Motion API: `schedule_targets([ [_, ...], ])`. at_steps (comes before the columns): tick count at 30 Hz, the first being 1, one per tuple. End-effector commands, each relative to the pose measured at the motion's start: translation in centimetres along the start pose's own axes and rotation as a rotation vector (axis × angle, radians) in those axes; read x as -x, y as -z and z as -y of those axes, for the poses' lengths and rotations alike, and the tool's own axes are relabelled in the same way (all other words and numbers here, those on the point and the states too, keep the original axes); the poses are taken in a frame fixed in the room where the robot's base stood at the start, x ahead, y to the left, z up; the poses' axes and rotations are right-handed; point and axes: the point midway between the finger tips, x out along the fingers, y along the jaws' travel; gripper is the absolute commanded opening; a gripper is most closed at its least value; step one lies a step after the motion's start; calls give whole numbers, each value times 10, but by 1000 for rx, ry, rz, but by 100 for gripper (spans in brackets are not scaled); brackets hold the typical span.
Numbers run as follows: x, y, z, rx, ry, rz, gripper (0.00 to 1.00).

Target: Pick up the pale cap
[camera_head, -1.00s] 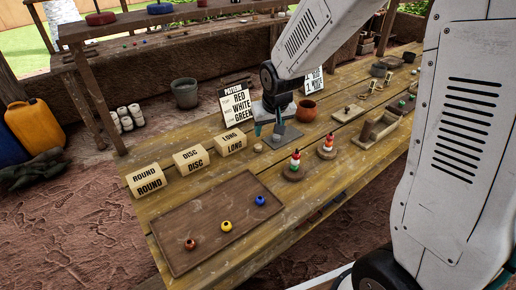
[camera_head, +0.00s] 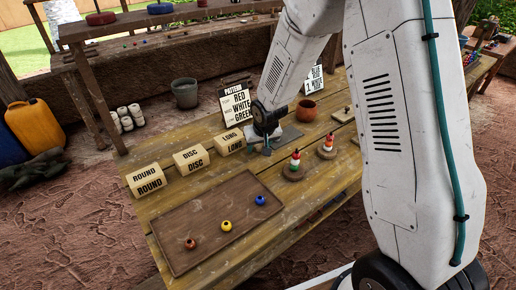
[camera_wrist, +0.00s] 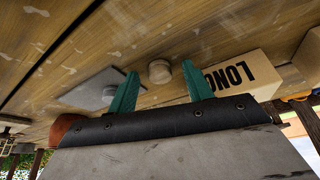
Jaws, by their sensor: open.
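The pale cap (camera_wrist: 159,72) is a small round wooden-looking piece on the table, seen in the wrist view. My gripper (camera_wrist: 160,67) is open, with its two green fingers pointing toward the table. The cap appears between the fingertips in that view, and neither finger is seen touching it. In the head view my gripper (camera_head: 265,150) is low over the table, in front of the red-white-green sign, and the cap is hidden or too small to make out there.
The LONG block (camera_wrist: 245,75) stands just right of the fingers. A grey plate (camera_wrist: 90,88) lies to the left. Two stacks of coloured beads, the nearer one (camera_head: 295,165), stand in front. A brown tray (camera_head: 200,215) holds three beads. A clay pot (camera_head: 306,110) stands behind.

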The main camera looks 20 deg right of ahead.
Motion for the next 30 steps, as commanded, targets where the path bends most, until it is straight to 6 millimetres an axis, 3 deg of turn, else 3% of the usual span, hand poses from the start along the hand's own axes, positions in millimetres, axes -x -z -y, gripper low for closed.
schedule_targets([
  [5, 0, 0, 0, -1, 0, 0, 51],
  [11, 0, 0, 0, -1, 0, 0, 3],
  [22, 7, 4, 0, -2, 0, -2, 3],
  [30, 55, 24, 0, -2, 0, -5, 3],
])
